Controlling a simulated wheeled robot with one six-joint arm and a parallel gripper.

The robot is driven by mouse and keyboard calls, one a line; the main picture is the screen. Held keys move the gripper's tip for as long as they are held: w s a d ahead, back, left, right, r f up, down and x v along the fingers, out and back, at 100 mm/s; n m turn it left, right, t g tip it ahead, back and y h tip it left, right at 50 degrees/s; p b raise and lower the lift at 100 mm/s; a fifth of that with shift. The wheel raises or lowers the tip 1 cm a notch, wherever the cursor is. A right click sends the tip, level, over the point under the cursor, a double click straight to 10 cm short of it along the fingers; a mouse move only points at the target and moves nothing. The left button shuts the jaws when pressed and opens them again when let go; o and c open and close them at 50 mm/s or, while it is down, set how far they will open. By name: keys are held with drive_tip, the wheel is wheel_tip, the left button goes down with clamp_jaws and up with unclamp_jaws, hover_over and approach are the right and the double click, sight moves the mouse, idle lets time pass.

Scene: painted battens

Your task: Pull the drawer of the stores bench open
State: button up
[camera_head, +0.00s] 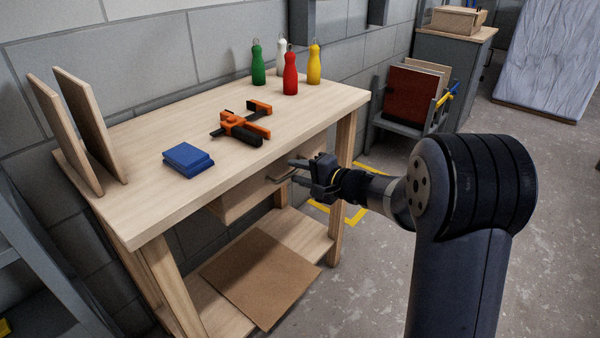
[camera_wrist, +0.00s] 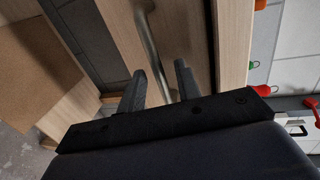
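The stores bench (camera_head: 215,125) is a pale wooden bench with a drawer (camera_head: 240,201) under its top. The drawer looks shut, its front close under the bench edge. A metal bar handle (camera_head: 279,178) is on the drawer front, partly hidden by my gripper. My gripper (camera_head: 294,170) is at the drawer front by the handle. In the wrist view, my gripper (camera_wrist: 160,68) is open, its two dark fingers apart. The handle (camera_wrist: 148,35) runs into the gap between them, with the drawer front (camera_wrist: 185,30) behind. I cannot tell whether a finger touches the handle.
On the bench stand several coloured bottles (camera_head: 290,75), an orange clamp (camera_head: 242,125), a blue block (camera_head: 188,159) and upright boards (camera_head: 90,125). A brown sheet (camera_head: 262,275) lies on the lower shelf. A grey rack (camera_head: 405,105) stands beyond. The floor (camera_head: 560,200) at right is clear.

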drive_tip(key=shift+c, duration=0.3)
clamp_jaws()
idle(0.3)
drive_tip(key=f+b+v, duration=0.2)
drive_tip(key=b+v, duration=0.1)
drive_tip(key=v, duration=0.8)
drive_tip(key=d+f+b+v, duration=0.1)
drive_tip(key=f+b+v, duration=0.1)
drive_tip(key=v, duration=0.9)
drive_tip(key=shift+s+f+b, duration=0.35)
drive_tip(key=shift+s+b, duration=0.05)
drive_tip(key=shift+b, duration=0.3)
drive_tip(key=shift+o, duration=0.3)
unclamp_jaws()
